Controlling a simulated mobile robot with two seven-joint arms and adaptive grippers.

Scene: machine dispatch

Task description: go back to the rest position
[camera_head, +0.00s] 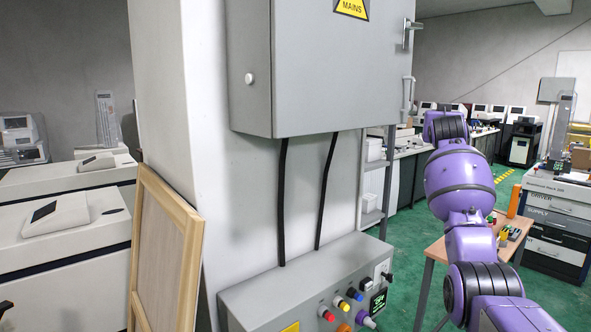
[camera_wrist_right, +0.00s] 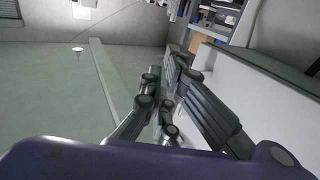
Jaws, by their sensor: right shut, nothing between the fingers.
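My right arm (camera_head: 465,195), purple with dark joint rings, rises from the bottom right of the head view. It stands to the right of the grey electrical cabinet (camera_head: 335,70) and apart from it in the picture. My right gripper's fingers are not visible in the head view. In the right wrist view my right gripper (camera_wrist_right: 178,65) shows its dark grey fingers and linkages, closed together with nothing held. A pale wall or panel edge lies close beside it on the right of that view. My left gripper is not seen.
Below the cabinet is a grey control box (camera_head: 300,290) with coloured knobs and a small display. A wood-framed board (camera_head: 160,255) leans at the left. A wooden table (camera_head: 437,250) with small items stands behind my right arm. Green floor (camera_head: 400,285) shows between box and table.

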